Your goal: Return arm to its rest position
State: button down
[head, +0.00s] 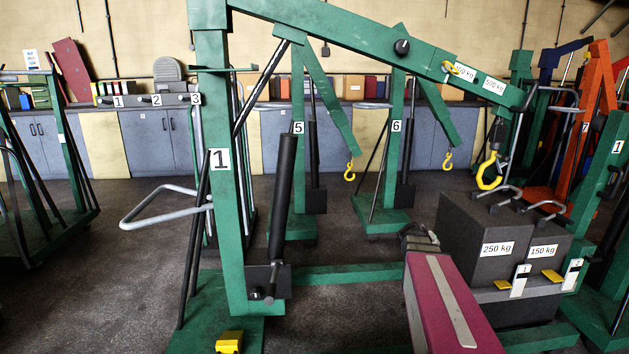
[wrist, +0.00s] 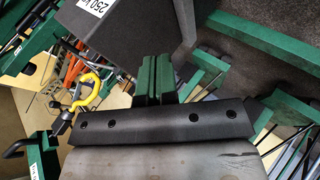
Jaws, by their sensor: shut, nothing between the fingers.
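My gripper (wrist: 154,68) shows in the wrist view as two green fingers pressed together with nothing between them. In the head view its dark end (head: 419,238) is low, left of the weights, at the far end of my maroon arm link. The dark 250 kg weight (head: 484,230) and the 150 kg weight (head: 543,226) stand side by side to its right. The 250 kg weight (wrist: 140,32) also fills the upper part of the wrist view. The yellow crane hook (head: 488,172) hangs by the 250 kg weight's handle; I cannot tell whether it is engaged. The hook also shows in the wrist view (wrist: 86,94).
The green crane numbered 1 (head: 225,190) stands close in front, its boom (head: 360,32) reaching over the weights. Its grey handle (head: 165,205) sticks out left. Cranes 5 (head: 298,180) and 6 (head: 396,170) stand behind. Open floor (head: 120,260) lies left.

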jog(key=s+a+f+g+y, duration=0.2)
jog(key=s+a+f+y, duration=0.2)
jog(key=s+a, duration=0.4)
jog(key=s+a+f+g+y, duration=0.3)
jog(key=s+a+f, duration=0.4)
jog(key=a, duration=0.9)
jog(key=shift+s+a+f+m+y, duration=0.2)
jog(key=shift+s+m+y, duration=0.2)
jog(key=shift+s+y, duration=0.25)
jog(key=shift+w+a, duration=0.1)
